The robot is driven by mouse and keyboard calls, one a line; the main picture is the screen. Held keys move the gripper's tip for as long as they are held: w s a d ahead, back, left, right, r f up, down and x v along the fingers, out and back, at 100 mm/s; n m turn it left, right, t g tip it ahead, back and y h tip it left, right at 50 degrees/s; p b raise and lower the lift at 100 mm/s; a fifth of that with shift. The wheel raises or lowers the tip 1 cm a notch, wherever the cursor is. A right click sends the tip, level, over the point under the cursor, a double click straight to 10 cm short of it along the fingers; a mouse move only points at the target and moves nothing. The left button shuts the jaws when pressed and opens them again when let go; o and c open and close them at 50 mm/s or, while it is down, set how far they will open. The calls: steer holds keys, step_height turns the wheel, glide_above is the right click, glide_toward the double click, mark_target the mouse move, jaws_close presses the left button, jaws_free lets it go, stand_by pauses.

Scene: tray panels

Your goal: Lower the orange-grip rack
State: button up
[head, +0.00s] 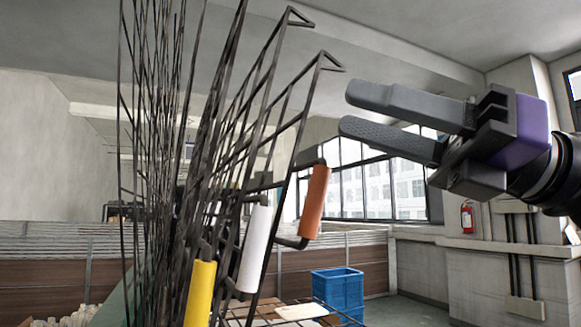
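A set of dark wire racks stands raised, close to upright, at the left and centre of the head view. The orange grip (314,202) is on the rightmost handle of the raised racks. Its orange-grip rack (290,97) leans slightly to the right at the top. A white grip (254,248) and a yellow grip (200,292) sit lower and to the left. My gripper (357,112) is at the upper right, pointing left, with its two fingers apart and nothing between them. It is above and right of the orange grip, apart from it.
A lowered wire rack (285,312) with pale flat items shows at the bottom centre. Blue crates (338,289) stand on the floor behind. A low partition (60,268) runs across the back. A fire extinguisher (467,217) hangs on the right wall. Open air lies between gripper and racks.

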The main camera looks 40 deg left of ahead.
mark_target(315, 180)
step_height(315, 180, down, 6)
steer(key=w+a+n+t+h, duration=0.1)
steer(key=w+a+t+h, duration=0.1)
steer(key=t+h, duration=0.1)
steer(key=shift+g, duration=0.3)
steer(key=shift+s+p+x, duration=0.2)
steer(key=shift+p+x, duration=1)
steer(key=shift+x, duration=2.75)
steer(key=shift+d+r, duration=0.15)
steer(key=shift+r, duration=0.05)
jaws_close()
